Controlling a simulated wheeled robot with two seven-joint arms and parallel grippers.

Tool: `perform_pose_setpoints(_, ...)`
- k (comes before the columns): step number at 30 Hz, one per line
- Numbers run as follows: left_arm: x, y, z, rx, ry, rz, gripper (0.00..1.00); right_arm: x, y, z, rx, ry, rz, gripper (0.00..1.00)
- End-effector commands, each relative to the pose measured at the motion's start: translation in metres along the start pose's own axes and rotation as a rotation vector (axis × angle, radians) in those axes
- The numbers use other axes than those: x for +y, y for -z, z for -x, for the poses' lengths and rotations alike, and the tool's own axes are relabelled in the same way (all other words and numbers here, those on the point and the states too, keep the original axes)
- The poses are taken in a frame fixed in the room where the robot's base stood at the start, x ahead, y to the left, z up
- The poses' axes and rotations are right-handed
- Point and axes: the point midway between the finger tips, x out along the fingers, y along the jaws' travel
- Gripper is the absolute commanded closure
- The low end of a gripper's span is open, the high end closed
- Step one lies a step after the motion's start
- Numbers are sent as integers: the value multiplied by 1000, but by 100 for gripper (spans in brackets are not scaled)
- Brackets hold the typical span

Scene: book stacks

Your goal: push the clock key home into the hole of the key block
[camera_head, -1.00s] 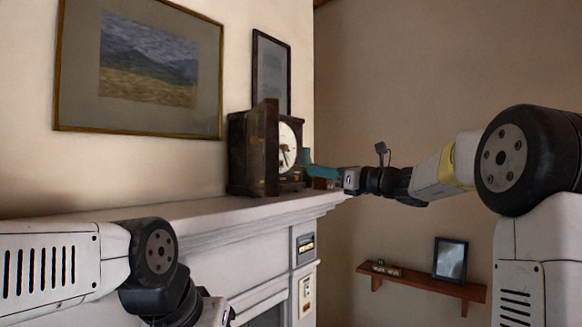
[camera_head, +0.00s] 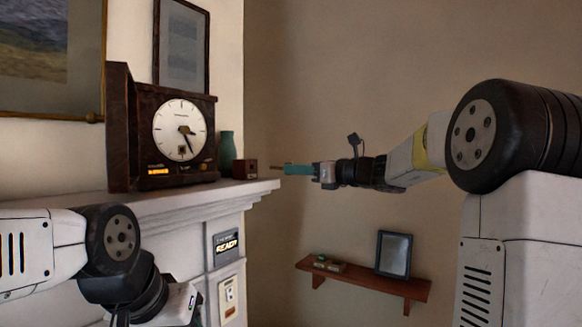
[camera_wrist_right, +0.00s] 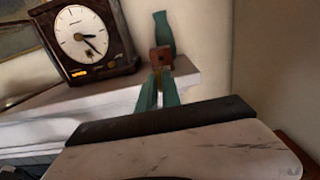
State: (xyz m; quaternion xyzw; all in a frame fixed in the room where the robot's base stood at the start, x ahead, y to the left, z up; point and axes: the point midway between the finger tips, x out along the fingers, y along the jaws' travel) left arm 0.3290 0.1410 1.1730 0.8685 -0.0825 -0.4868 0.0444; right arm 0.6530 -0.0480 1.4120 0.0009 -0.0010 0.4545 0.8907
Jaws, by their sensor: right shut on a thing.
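The key block is a small dark brown block (camera_head: 244,169) on the right end of the mantel, beside a teal vase. My right gripper (camera_head: 288,169) has teal fingers, shut on the clock key (camera_head: 275,167), a thin brass-coloured rod pointing left at the block. In the head view a small gap shows between key tip and block. In the right wrist view the key block (camera_wrist_right: 161,57) shows just beyond the fingertips (camera_wrist_right: 158,92); the key is hard to tell from it there.
A dark wooden clock (camera_head: 180,130) with an open door stands on the mantel (camera_head: 220,190), left of the teal vase (camera_head: 227,150). A panel reading READY (camera_head: 226,243) is below. A wall shelf (camera_head: 365,278) with a picture frame is lower right. Air around the right arm is clear.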

Motion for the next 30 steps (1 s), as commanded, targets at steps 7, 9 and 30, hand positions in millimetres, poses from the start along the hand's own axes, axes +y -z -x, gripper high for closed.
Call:
perform_pose_setpoints(7,0,0,0,1,0,0,71,0,0,0,2,1,0,100)
perform_pose_setpoints(9,0,0,0,1,0,0,71,0,0,0,2,1,0,100)
perform_pose_setpoints(30,0,0,0,0,0,0,71,0,1,-46,2,0,-1,100)
